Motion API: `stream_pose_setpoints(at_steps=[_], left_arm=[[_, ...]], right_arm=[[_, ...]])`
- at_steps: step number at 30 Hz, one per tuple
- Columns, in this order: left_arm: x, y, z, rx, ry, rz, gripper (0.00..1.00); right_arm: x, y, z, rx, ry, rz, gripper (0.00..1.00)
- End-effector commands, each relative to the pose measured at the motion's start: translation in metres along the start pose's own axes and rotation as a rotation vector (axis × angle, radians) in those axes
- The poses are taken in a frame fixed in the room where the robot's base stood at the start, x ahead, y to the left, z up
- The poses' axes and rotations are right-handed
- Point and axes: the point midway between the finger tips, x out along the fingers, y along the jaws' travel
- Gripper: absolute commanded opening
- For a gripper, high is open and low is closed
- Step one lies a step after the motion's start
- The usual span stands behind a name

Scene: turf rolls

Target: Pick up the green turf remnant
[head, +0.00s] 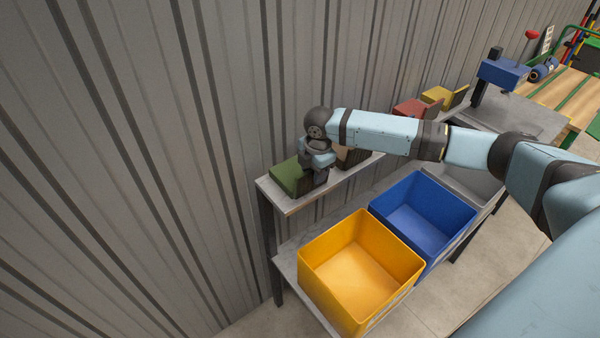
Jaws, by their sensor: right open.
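The green turf remnant (287,178) is a block with a green face and a dark brown side. It sits at the left end of a narrow raised shelf (301,201). My right gripper (314,178) is open at the right side of the green remnant, pointing down. The wrist hides part of the remnant's right side. I cannot tell whether the fingers touch it. My left gripper does not show.
A brown block (350,156) stands just right of my wrist. Red (408,109) and yellow (437,95) blocks sit farther along. Below are empty yellow (384,246) and blue (440,218) bins and a grey bin (466,180). A corrugated wall (150,150) stands behind the shelf.

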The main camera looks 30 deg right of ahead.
Motion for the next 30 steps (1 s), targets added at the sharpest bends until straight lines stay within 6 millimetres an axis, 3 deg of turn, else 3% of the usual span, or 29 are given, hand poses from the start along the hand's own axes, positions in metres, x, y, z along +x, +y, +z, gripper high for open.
stream_pose_setpoints(at_steps=[6,13,19,30], left_arm=[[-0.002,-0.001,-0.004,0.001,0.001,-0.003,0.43],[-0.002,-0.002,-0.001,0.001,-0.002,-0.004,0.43],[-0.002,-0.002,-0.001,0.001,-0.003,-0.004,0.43],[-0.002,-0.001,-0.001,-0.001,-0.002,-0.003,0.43]], right_arm=[[0.022,0.0,0.0,0.0,-0.001,0.002,0.43],[0.024,-0.001,0.0,-0.001,-0.001,0.002,0.43],[0.024,0.0,0.0,-0.001,-0.001,0.002,0.0],[0.022,0.0,0.0,-0.001,-0.001,0.003,0.0]])
